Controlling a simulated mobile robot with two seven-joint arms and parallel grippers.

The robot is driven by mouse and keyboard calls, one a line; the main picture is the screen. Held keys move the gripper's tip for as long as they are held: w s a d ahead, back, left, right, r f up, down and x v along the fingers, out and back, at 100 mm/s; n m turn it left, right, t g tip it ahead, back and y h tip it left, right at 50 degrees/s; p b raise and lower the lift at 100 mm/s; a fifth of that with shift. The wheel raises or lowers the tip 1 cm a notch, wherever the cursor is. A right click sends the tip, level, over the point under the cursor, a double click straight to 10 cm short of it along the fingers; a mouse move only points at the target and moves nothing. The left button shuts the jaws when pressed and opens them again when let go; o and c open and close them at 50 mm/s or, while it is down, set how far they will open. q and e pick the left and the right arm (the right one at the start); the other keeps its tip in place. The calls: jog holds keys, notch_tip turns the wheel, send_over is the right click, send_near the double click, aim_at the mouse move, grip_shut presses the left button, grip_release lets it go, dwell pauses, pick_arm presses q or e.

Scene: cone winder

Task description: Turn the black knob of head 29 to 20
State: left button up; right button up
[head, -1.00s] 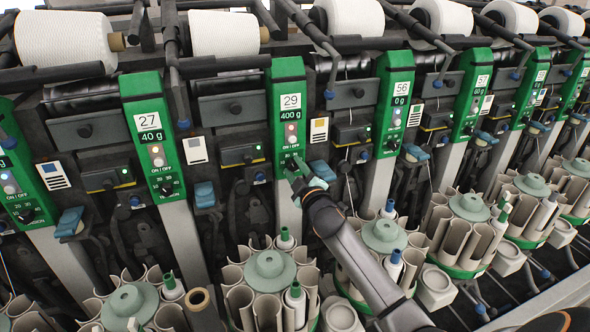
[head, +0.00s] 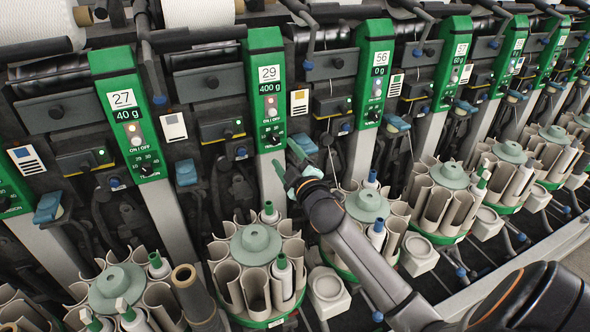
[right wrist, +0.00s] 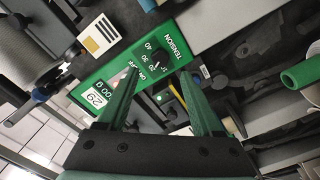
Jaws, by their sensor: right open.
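In the right wrist view the knob (right wrist: 158,52) shows beyond and between the green fingertips (right wrist: 160,72), near the word TENSION. Its exact pointer setting is too small to read surely. My left gripper is not in view.
Head 27's panel (head: 125,112) stands to the left and head 56's panel (head: 376,78) to the right. Round bobbin magazines (head: 256,245) stand below. A blue lever (head: 186,172) sticks out left of head 29's column. The space before the knob is clear.

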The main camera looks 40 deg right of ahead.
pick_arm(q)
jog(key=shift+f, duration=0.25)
pick_arm(e)
jog(key=v, duration=0.6)
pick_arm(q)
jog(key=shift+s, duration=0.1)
pick_arm(e)
jog(key=shift+s, duration=0.1)
